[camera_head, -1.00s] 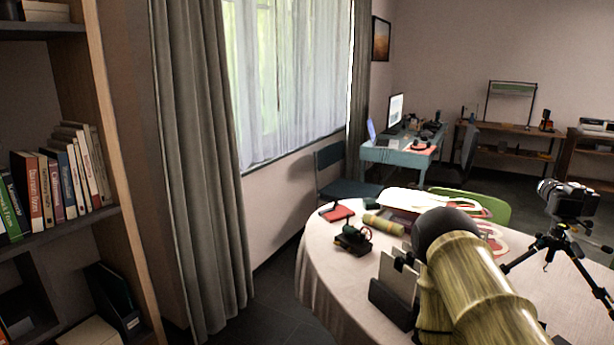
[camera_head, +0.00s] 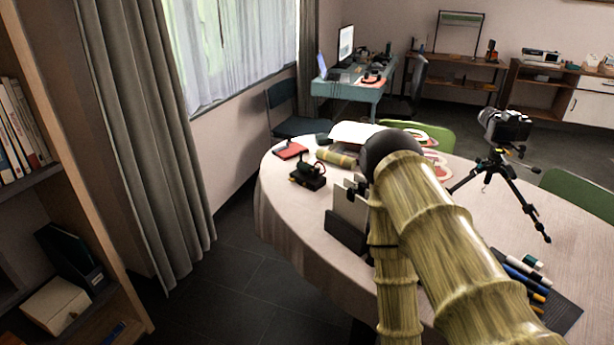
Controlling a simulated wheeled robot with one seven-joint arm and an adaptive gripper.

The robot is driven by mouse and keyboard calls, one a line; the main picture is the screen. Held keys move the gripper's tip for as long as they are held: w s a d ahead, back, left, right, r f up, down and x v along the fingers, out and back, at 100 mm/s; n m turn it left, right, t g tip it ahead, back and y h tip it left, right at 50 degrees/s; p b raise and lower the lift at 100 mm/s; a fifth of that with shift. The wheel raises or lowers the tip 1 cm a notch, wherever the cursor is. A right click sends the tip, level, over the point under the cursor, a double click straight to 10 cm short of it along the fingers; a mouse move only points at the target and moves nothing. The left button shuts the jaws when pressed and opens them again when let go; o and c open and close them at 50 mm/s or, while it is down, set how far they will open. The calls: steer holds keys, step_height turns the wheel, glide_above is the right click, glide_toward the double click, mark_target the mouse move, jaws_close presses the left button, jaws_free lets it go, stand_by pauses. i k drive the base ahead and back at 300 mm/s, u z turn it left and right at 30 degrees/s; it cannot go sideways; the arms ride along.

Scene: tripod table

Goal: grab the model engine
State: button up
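The model engine appears to be the small dark machine (camera_head: 309,173) with a round wheel-like part and a black base. It sits upright on the left part of the round table (camera_head: 281,205), which has a pale cloth. My bamboo-patterned arm reaches in from the lower right to a dark round joint, with another link hanging below it. My gripper is not visible, so its distance from the engine cannot be told. Nothing covers the engine in this view.
A grey and black holder (camera_head: 348,222) stands just right of the engine. Behind lie a patterned roll (camera_head: 337,158) and a red book (camera_head: 290,150). A camera on a tripod (camera_head: 497,170) and several markers (camera_head: 527,277) are at the right. Dark floor (camera_head: 235,265) is open at the left.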

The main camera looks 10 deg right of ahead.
mark_target(304, 173)
steer(key=z, duration=0.7)
steer(key=i, duration=0.7)
steer(key=u, duration=0.35)
